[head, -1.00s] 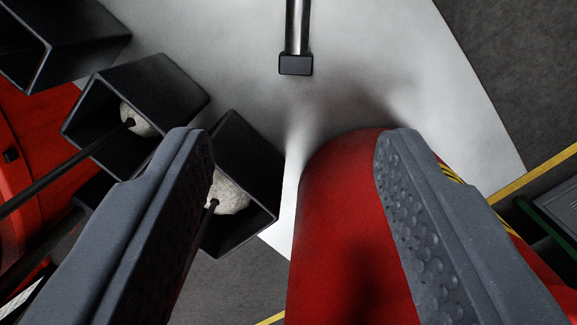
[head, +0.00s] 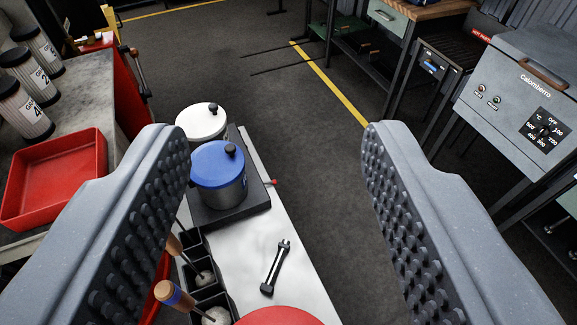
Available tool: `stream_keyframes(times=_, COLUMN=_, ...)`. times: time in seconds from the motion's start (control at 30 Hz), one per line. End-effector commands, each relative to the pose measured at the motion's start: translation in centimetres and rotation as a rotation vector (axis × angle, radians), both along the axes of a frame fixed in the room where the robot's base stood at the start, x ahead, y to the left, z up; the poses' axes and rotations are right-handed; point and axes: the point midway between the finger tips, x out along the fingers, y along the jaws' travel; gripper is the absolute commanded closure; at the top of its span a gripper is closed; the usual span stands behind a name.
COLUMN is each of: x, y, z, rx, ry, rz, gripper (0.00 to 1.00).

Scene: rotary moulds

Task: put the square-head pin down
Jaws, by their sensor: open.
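The square-head pin (head: 276,265) lies on the white surface (head: 252,240) low in the middle of the head view. It has a bright metal shank and a dark block-like head at its lower end. My gripper (head: 278,150) is open, with its two studded grey fingers wide apart at left and right. Nothing is between the fingers. The pin shows in the gap below the fingertips and apart from both fingers.
A blue-lidded pot (head: 218,174) and a white-lidded pot (head: 202,122) stand on a dark plate beyond the pin. Black holders (head: 196,270) with wooden-handled tools are left of it. A red rounded thing (head: 280,316) is at the bottom. A red tray (head: 55,180) is at left, a grey oven (head: 530,95) at right.

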Motion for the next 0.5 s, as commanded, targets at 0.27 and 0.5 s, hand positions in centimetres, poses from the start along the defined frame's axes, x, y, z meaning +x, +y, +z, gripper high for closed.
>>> stream_keyframes(times=0.27, x=3.0, y=0.4, z=-3.0, rx=0.040, ry=0.105, rz=0.010, gripper=0.49)
stream_keyframes(times=0.5, x=8.2, y=2.2, z=-11.5, rx=0.128, ry=0.372, rz=-0.005, gripper=0.49)
